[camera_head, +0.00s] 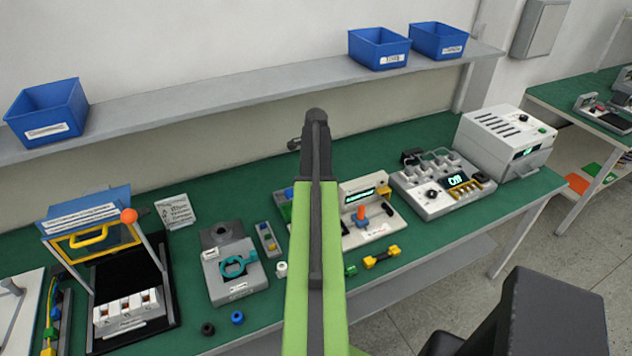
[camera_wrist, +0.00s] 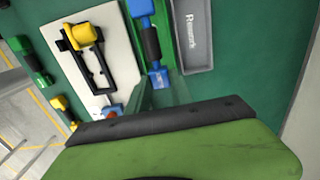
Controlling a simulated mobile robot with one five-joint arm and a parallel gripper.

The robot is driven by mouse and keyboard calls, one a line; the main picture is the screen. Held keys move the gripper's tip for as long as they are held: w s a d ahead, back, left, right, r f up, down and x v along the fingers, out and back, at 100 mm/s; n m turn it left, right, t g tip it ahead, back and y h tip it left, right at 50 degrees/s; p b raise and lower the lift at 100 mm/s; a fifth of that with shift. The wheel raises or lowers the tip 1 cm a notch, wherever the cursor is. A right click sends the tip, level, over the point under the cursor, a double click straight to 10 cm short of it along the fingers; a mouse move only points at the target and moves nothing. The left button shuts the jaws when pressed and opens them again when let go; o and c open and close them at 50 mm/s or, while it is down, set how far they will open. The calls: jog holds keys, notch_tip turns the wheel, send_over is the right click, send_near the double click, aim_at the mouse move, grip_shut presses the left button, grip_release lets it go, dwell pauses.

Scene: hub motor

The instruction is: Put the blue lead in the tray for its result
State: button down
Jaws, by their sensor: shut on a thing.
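The blue lead (camera_wrist: 151,40) has blue ends and a black middle and shows at the top centre of the wrist view. My gripper (camera_wrist: 165,88) is shut on its near blue end; the fingers look see-through. A grey tray labelled "Rework" (camera_wrist: 192,45) lies just to the right of the lead in the wrist view.
A yellow lead (camera_head: 382,257) and a green lead (camera_head: 350,270) lie near the bench's front edge. A grey parts tray (camera_head: 268,238) and a grey fixture (camera_head: 233,273) stand left of my arm. A shelf (camera_head: 230,98) with blue bins runs above the back.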

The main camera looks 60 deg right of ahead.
jog(key=f+b, duration=0.5)
jog(key=shift+s+d+f, duration=0.1)
jog(key=shift+d+f, duration=0.1)
jog(key=shift+f, duration=0.1)
jog(key=shift+f+b, duration=0.25)
jog(key=shift+b, duration=0.05)
jog(key=shift+f+b, duration=1.45)
dwell(0.6)
jog(key=c, duration=1.1)
grip_release()
jog(key=shift+o, duration=0.2)
jog(key=shift+r+p, duration=0.55)
jog(key=shift+p, duration=0.05)
notch_tip(320, 180, up, 16)
jog(key=p, duration=1.6)
jog(key=shift+r, duration=0.25)
